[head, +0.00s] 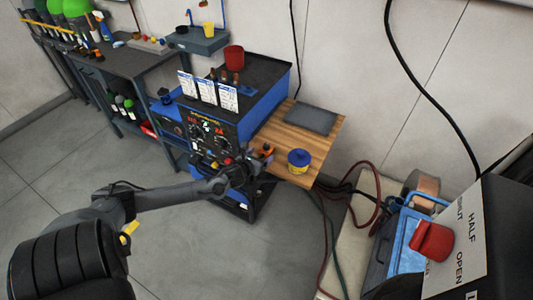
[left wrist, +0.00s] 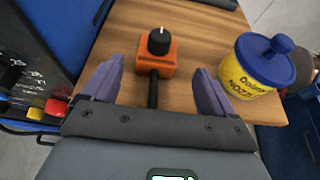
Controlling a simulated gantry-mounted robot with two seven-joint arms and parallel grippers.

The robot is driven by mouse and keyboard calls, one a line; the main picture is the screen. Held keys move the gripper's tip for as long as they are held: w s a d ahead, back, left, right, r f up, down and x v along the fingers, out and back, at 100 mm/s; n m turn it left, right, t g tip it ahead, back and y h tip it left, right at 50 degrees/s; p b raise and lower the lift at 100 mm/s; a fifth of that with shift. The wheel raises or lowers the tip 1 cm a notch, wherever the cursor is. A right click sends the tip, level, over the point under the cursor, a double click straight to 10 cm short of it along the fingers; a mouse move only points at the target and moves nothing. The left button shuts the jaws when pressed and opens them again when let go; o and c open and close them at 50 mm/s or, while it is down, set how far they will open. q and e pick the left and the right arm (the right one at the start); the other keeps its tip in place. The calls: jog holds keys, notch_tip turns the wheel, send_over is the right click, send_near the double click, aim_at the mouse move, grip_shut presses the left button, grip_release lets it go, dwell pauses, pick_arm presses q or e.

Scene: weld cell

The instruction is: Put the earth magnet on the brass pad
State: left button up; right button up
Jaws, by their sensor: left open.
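The earth magnet, an orange block with a black knob on top (left wrist: 155,57), stands on the wooden shelf; it shows small in the head view (head: 267,149). A black stem runs from it toward my gripper. My left gripper (left wrist: 156,86) is open, its two fingers either side of the stem, with the orange block just beyond the fingertips. In the head view my left gripper (head: 252,162) is at the shelf's near left edge. I cannot make out a brass pad for certain in either view. My right gripper is not in view.
A yellow nozzle-dip tub with a blue lid (left wrist: 254,68) stands right of the magnet, also seen in the head view (head: 299,161). A grey plate (head: 310,118) lies at the back of the wooden shelf (head: 276,129). The blue welding machine (head: 262,108) borders the shelf's left.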

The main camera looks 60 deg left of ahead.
aim_at(265, 150)
pick_arm(q)
jog(key=shift+b+x, duration=1.15)
jog(key=shift+x, duration=2.35)
jog(key=shift+a, duration=0.15)
jog(key=c, duration=1.4)
jog(key=shift+r, duration=0.2)
grip_shut()
